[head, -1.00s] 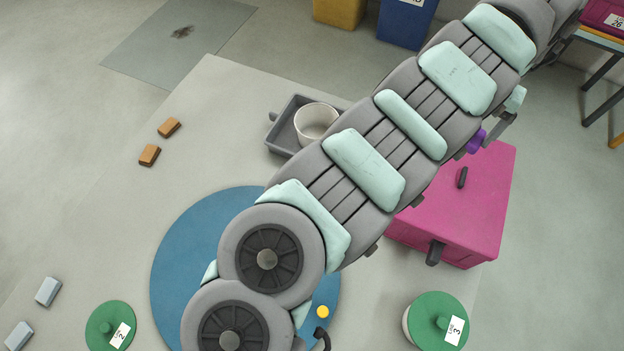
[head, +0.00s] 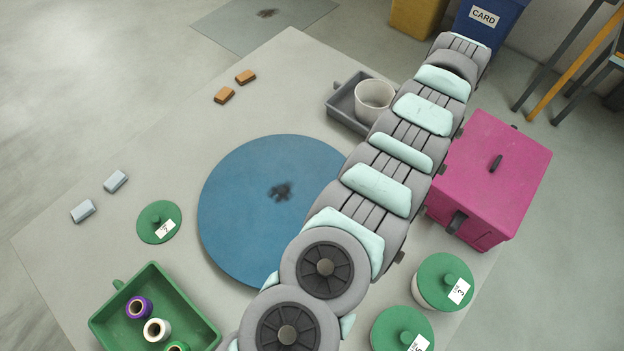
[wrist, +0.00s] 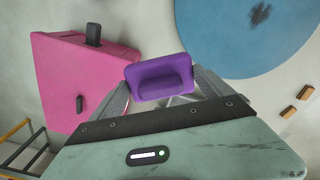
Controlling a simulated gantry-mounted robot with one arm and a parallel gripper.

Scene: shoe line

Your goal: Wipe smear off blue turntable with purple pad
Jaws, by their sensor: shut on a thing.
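The blue turntable (head: 235,215) lies flat on the table, with its right side behind my arm. A dark smear (head: 281,191) is on it and is in clear view. In the wrist view the turntable (wrist: 225,45) is at the top right, with the smear (wrist: 260,13) near the top edge. My gripper (wrist: 160,92) is shut on the purple pad (wrist: 161,78) and holds it between its two fingers. In the wrist picture the pad lies between the pink box and the turntable. My gripper and the pad are hidden in the head view.
A pink box (head: 492,170) stands right of my arm, beside green-lidded tubs (head: 440,280). A grey tray (head: 347,105) with a white cup (head: 374,99) is behind the turntable. A green tray of spools (head: 185,310) is at front left. Orange blocks (head: 224,95) lie at back left.

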